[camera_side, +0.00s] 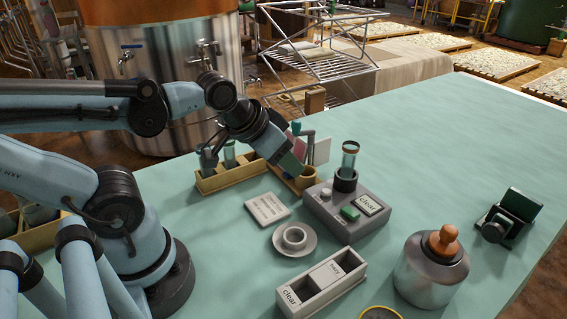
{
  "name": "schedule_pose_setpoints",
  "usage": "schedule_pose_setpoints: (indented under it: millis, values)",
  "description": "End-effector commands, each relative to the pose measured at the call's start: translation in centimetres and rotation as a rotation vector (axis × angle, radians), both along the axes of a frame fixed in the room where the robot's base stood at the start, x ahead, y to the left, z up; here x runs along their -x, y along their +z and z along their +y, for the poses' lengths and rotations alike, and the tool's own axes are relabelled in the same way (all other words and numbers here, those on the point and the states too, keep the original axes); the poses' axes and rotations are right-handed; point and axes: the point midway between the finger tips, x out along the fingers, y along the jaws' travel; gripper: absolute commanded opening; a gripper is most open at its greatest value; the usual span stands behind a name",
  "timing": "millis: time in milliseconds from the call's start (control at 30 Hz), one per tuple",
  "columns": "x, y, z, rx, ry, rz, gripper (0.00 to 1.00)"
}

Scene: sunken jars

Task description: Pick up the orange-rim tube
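A clear glass tube (350,159) stands upright in the dark round socket of a grey device (340,213). Its rim looks orange-brown, though it is small in the picture. Another tube (230,152) with greenish content stands in the tan rack (232,178) to the left. Its rim colour is hard to tell. My gripper (300,168) points down and right over a small tan holder (309,178), between the rack and the grey device. It is left of the glass tube and apart from it. Its fingertips are too small and overlapped to show whether they are open.
A white card (267,209), a saucer with a cup (294,240) and a grey two-part tray (322,286) marked "clear" lie in front. A metal jar (431,270) with an orange-brown knob and a dark instrument (508,217) stand right. The back right of the table is clear.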

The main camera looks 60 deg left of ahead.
Motion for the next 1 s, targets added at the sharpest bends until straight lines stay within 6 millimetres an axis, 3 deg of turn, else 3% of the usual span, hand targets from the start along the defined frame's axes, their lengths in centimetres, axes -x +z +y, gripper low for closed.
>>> schedule_pose_setpoints:
  millis: [33, 133, 433, 567, 1000]
  values:
    - [0.0, 0.0, 0.0, 0.0, 0.0, 0.0, 0.51]
    - [0.0, 0.0, 0.0, 0.0, 0.0, 0.0, 0.66]
    - [-0.1, 0.1, 0.0, 0.001, 0.002, 0.003, 0.67]
    - [-1.0, 1.3, -0.2, 0.013, 0.019, 0.032, 0.67]
    - [-9.2, 8.5, -1.8, 0.087, 0.221, 0.3, 0.67]
